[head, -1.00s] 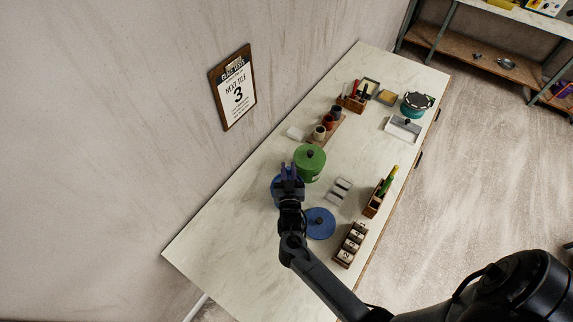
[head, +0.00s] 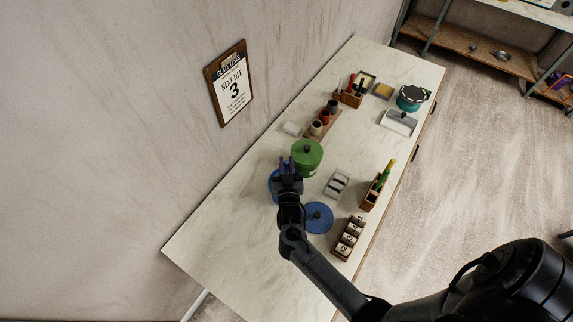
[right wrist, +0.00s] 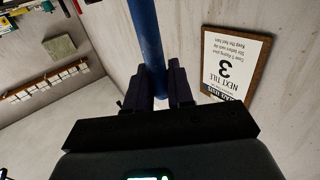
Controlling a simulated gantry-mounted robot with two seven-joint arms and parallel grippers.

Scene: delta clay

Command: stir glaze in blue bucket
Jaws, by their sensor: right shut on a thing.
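The blue bucket (head: 273,184) stands on the table beside the green lidded bucket (head: 306,160), mostly hidden under my right gripper. A blue lid (head: 318,217) lies on the table nearer me, off the bucket. My right gripper (head: 286,164) is above the blue bucket. In the right wrist view, the right gripper (right wrist: 160,87) is shut on a blue rod (right wrist: 147,35), likely the stirrer's handle. Its lower end and the glaze are hidden. My left gripper is not in view.
A grey tray (head: 337,184), a wooden box with green tools (head: 377,190) and a numbered block rack (head: 348,238) stand to the right. Small jars (head: 324,120) and a teal pot (head: 412,97) are farther back. The table's near left is clear.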

